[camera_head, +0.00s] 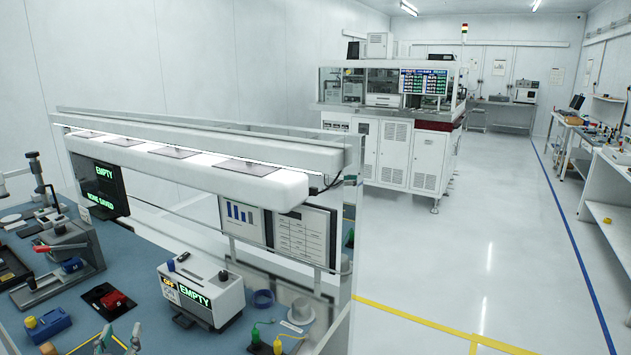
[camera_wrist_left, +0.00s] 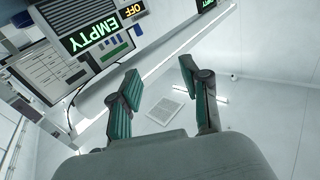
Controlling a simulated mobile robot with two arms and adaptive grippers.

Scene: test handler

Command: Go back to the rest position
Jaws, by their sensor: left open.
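My left gripper (camera_head: 118,342) shows at the bottom left edge of the head view, low over the front of the blue bench mat (camera_head: 150,240). In the left wrist view its two green-padded fingers (camera_wrist_left: 165,90) stand apart with nothing between them. Behind the fingers that view shows the white lamp bar, the ceiling and a box with "OFF" and "EMPTY" displays (camera_wrist_left: 100,32). In the head view this box (camera_head: 205,290) stands on the mat, to the right of the gripper and apart from it. My right gripper is not in either view.
A press-like fixture (camera_head: 62,262), a black and red tray (camera_head: 108,300) and a blue block (camera_head: 48,326) lie near the gripper. The lamp shelf (camera_head: 190,160) spans the bench. The floor (camera_head: 480,240) is clear.

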